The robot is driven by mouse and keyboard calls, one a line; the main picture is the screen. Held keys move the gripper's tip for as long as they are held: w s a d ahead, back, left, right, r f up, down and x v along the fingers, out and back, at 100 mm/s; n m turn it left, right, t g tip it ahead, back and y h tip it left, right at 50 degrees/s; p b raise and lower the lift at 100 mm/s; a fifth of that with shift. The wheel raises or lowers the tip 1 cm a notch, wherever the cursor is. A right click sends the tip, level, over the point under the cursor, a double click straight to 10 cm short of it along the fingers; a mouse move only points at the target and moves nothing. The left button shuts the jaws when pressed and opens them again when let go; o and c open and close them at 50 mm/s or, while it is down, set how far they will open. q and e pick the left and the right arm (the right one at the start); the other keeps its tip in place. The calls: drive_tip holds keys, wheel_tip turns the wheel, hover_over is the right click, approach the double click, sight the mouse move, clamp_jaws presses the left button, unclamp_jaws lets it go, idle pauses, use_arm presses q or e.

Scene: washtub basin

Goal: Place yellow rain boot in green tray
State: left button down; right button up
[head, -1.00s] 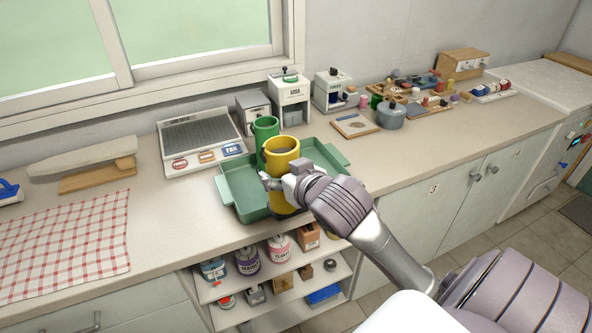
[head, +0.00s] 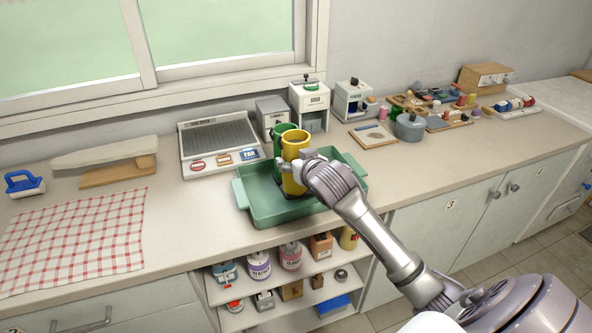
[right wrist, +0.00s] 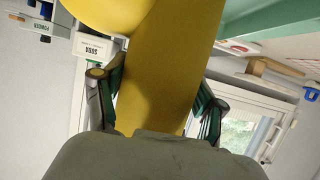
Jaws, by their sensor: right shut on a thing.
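The yellow rain boot (head: 294,148) is upright over the green tray (head: 262,205) in the head view. My right gripper (head: 300,172) is shut on the boot's shaft from the right. In the right wrist view the yellow boot (right wrist: 165,75) fills the middle between the two fingers (right wrist: 155,100). A green boot-like thing (head: 279,132) stands just behind the yellow boot. The arm and gripper hide part of the yellow boot, and I cannot tell whether its sole touches the tray floor. My left gripper is not in view.
A scale-like device (head: 218,140) stands behind the tray to the left, and white dispensers (head: 309,103) stand behind it. A grey pot (head: 409,127) is at the right. A checked cloth (head: 75,232) lies at the left. The tray's front and right floor is partly bare.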

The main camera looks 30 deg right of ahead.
drive_tip(key=shift+s+f, duration=0.1)
drive_tip(key=shift+f, duration=1.6)
drive_tip(key=shift+f, duration=0.1)
drive_tip(key=o, duration=1.4)
drive_tip(key=v, duration=1.2)
drive_tip(key=shift+b, duration=0.4)
